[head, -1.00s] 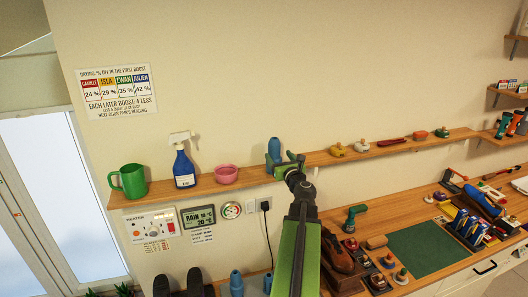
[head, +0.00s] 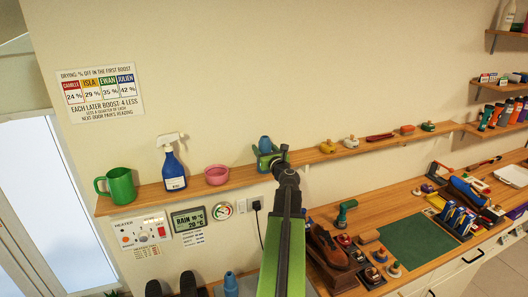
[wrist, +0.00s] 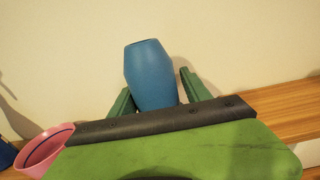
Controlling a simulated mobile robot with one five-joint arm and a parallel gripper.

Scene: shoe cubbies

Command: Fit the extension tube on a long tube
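A blue, barrel-shaped tube piece (head: 265,144) shows at the wall shelf in the head view, behind my gripper (head: 271,158). In the wrist view the blue piece (wrist: 151,75) is upright between the green fingers of my gripper (wrist: 157,93). A narrow gap shows between it and the right finger; the left finger is close to its side, and I cannot tell if they touch. The lower end of the piece is hidden by my gripper's body. Another blue tube piece (head: 231,285) stands low at the bottom edge of the head view, partly cut off.
The wall shelf (head: 240,180) also holds a green mug (head: 119,185), a spray bottle (head: 173,168) and a pink bowl (head: 216,175) left of my gripper. Several small items sit to the right. A workbench with a green mat (head: 417,243) lies below right.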

